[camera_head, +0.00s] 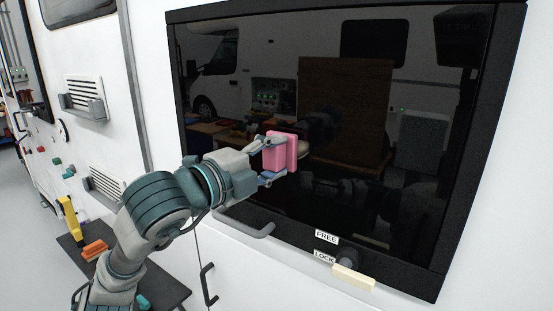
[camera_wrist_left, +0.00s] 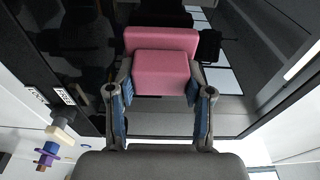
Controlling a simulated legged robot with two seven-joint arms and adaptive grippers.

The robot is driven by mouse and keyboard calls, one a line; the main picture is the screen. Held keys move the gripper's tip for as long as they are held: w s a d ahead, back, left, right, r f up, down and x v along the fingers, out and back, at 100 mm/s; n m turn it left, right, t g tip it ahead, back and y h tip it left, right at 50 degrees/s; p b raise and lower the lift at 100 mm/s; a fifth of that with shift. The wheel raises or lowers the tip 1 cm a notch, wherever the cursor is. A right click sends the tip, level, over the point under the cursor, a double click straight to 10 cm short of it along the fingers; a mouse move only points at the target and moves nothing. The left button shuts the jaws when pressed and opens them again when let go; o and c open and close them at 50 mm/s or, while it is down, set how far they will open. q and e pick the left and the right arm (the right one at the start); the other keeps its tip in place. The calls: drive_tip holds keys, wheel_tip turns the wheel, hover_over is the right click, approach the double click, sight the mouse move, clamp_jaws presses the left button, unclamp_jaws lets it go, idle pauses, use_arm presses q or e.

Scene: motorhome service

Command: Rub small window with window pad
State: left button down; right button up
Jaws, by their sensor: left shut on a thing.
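My left gripper (camera_head: 268,160) is shut on a pink window pad (camera_head: 275,151) and holds it at the dark window (camera_head: 400,190). The pad also shows in the left wrist view (camera_wrist_left: 160,68), between the two blue-padded fingers. Its far face is turned to the glass, where a reflection shows. I cannot tell whether pad and glass touch. The window is a large dark pane in a black frame on the white motorhome wall. My right gripper is not in view.
A grey handle (camera_head: 245,226) sits below the window frame. A cream-coloured lever (camera_head: 353,277) is beside FREE and LOCK labels (camera_head: 326,237). A dark table (camera_head: 160,285) at lower left bears a yellow tool (camera_head: 70,218) and an orange block (camera_head: 95,250).

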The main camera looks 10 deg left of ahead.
use_arm(q)
drive_tip(key=shift+w+a, duration=0.15)
drive_tip(key=shift+a, duration=0.05)
drive_tip(key=shift+w+d, duration=0.1)
drive_tip(key=shift+d, duration=0.5)
drive_tip(key=shift+s+d, duration=0.4)
drive_tip(key=shift+d, duration=0.35)
drive_tip(key=c, duration=1.9)
unclamp_jaws()
drive_tip(key=shift+s+d+b, duration=0.2)
drive_tip(key=shift+d+b, duration=0.15)
drive_tip(key=shift+d, duration=0.15)
drive_tip(key=shift+s+d+b, duration=0.15)
drive_tip(key=shift+d+b, duration=0.15)
drive_tip(key=shift+d, duration=0.15)
drive_tip(key=shift+w+a+b, duration=0.3)
drive_tip(key=shift+a+b, duration=0.1)
drive_tip(key=shift+a, duration=0.2)
drive_tip(key=shift+w+a, duration=0.2)
drive_tip(key=shift+a, duration=0.5)
drive_tip(key=shift+w+a, duration=0.2)
drive_tip(key=shift+a, duration=0.45)
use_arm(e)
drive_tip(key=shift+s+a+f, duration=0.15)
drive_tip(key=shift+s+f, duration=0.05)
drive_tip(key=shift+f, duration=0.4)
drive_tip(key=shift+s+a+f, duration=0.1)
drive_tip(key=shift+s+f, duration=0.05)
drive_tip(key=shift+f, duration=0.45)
